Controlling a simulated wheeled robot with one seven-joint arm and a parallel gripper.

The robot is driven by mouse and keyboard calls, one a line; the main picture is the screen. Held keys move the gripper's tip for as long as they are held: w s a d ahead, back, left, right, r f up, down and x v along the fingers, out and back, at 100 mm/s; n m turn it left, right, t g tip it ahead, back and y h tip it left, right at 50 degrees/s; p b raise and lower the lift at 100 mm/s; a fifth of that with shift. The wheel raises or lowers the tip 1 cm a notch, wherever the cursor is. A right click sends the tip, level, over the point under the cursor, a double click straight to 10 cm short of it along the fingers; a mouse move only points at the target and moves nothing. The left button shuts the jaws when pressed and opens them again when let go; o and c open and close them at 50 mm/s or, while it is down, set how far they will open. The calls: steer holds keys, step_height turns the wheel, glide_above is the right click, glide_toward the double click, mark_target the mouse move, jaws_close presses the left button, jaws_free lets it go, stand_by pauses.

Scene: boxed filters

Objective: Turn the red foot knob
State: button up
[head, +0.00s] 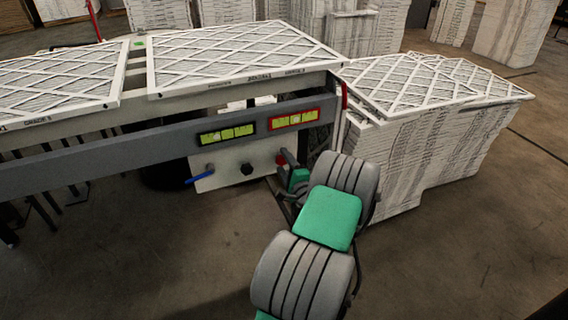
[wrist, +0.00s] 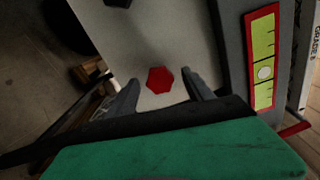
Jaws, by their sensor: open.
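The red knob (head: 281,159) sits on the right part of a pale panel (head: 228,171) below the grey conveyor rail. In the wrist view the red knob (wrist: 160,80) is six-sided and lies between and just beyond my fingertips. My gripper (head: 287,158) is at the panel's right side, and part of it covers the knob in the head view. In the wrist view my gripper (wrist: 157,80) is open, one finger on each side of the knob, with gaps visible. Whether the fingertips touch the panel I cannot tell.
A black knob (head: 246,168) and a blue lever (head: 199,177) are on the same panel, left of the red knob. Stacked filters (head: 420,150) stand close on the right. Floor in front is clear.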

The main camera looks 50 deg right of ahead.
steer(key=v, duration=0.7)
steer(key=shift+s, duration=0.25)
steer(key=shift+w+a, duration=0.1)
steer(key=shift+a, duration=0.05)
steer(key=w+a+r+n+y+p, duration=0.4)
steer(key=w+a+n+y, duration=0.25)
steer(key=w+a, duration=0.25)
steer(key=w+a+r+n+g+y+p, duration=0.3)
steer(key=a+n, duration=0.3)
steer(key=a, duration=0.4)
steer(key=w+a+r+n+g+y+p, duration=0.3)
steer(key=a+r+n, duration=0.15)
steer(key=a, duration=0.55)
steer(key=s+a+r+n+g+h+p, duration=0.3)
steer(key=s+a+r+n+g+p, duration=0.3)
steer(key=s+a+r, duration=0.7)
steer(key=s+a+n+p, duration=0.1)
steer(key=s+n+p, duration=0.1)
steer(key=n, duration=0.1)
steer(key=shift+s+a, duration=0.3)
steer(key=shift+a, duration=0.1)
